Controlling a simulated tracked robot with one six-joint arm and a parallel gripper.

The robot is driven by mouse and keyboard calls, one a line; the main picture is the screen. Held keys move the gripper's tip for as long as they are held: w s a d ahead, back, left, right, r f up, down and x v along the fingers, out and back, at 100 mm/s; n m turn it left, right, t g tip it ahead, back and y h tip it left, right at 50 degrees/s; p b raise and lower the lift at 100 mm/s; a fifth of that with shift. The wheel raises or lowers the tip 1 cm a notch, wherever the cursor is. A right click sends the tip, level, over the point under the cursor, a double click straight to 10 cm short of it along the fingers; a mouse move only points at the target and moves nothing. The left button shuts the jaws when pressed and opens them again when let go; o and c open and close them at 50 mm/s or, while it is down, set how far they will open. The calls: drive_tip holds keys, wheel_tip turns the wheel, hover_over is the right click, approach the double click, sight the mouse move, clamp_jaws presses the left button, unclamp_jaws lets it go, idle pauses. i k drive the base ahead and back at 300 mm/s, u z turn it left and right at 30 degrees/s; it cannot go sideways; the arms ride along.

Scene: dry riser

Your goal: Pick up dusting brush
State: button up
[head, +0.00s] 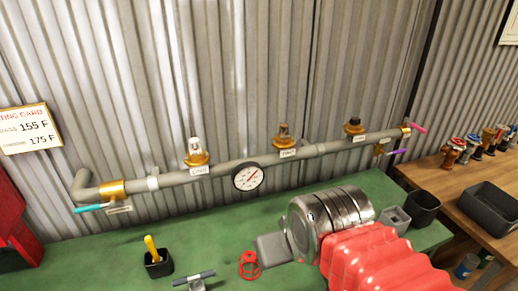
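A yellow handle (151,246) stands up out of a small black cup (159,268) on the green bench at the lower left. It may be the dusting brush; its lower end is hidden inside the cup. My gripper (268,250) is a grey block at the end of the shiny metal wrist, to the right of the cup and well apart from it. The finger gap is not visible from this side, and I see nothing held.
A grey pipe with valves and a pressure gauge (248,177) runs along the corrugated wall behind the bench. A red ring-shaped part (249,266) and a dark-handled tool (194,278) lie between cup and gripper. Black bins stand at right, one (423,208) on the bench.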

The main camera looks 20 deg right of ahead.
sight(156, 259)
drive_tip(key=u, duration=2.05)
drive_tip(key=i, duration=0.45)
drive_tip(key=z, duration=0.25)
